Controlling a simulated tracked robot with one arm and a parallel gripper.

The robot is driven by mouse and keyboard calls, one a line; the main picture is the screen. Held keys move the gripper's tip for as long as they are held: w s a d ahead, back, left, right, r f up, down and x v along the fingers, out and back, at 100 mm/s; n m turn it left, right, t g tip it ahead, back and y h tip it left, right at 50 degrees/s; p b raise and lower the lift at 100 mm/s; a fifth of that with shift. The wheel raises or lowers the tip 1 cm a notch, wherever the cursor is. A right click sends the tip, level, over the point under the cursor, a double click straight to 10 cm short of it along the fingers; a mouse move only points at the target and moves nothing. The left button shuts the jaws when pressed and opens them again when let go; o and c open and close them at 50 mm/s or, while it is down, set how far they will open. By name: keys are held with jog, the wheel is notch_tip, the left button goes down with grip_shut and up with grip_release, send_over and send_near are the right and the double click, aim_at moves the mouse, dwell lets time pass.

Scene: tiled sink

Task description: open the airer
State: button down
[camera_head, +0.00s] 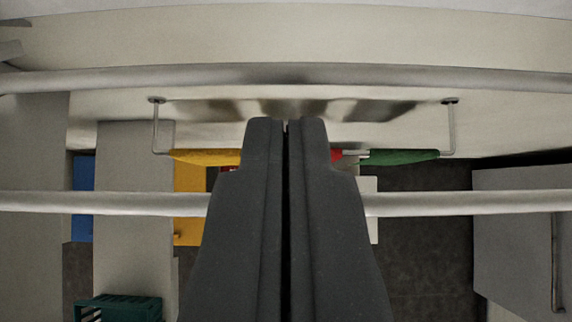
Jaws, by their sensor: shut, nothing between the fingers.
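Two pale metal bars cross the whole picture and look like rails of the airer: an upper bar (430,74) and a lower bar (100,202). I cannot tell whether the airer is folded or open, as its ends run out of view. My gripper (286,124) points up the middle of the picture, its dark fingers shut together and empty. The fingers hide the middle of the lower bar. Their tips show between the two bars, below the upper one. I cannot tell whether they touch the lower bar.
Beyond, a thin wall rail (452,130) carries a yellow cloth (205,156), a red one (336,156) and a green one (400,157). Yellow (187,205) and blue (82,200) panels and a green crate (118,308) are at left. A grey cabinet (515,240) is at right.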

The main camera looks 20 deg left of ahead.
jog(key=s+d+b, duration=0.4)
jog(key=s+b, duration=0.1)
jog(key=s, duration=0.7)
jog(key=s+d+b, duration=0.4)
jog(key=s+b, duration=0.2)
jog(key=s, duration=0.7)
jog(key=shift+s, duration=0.25)
jog(key=shift+d+r, duration=0.1)
jog(key=shift+d, duration=0.05)
jog(key=p+v, duration=0.3)
jog(key=v, duration=0.7)
jog(key=w+a+f+m+t+h+b, duration=0.2)
jog(key=w+a+m+t+b, duration=0.1)
jog(key=w+a+t+b, duration=0.3)
jog(key=shift+a+m+t+h+b, duration=0.3)
jog(key=shift+a+t+b, duration=0.3)
jog(key=shift+a+b, duration=0.7)
jog(key=shift+a+f, duration=0.1)
jog(key=shift+a, duration=0.05)
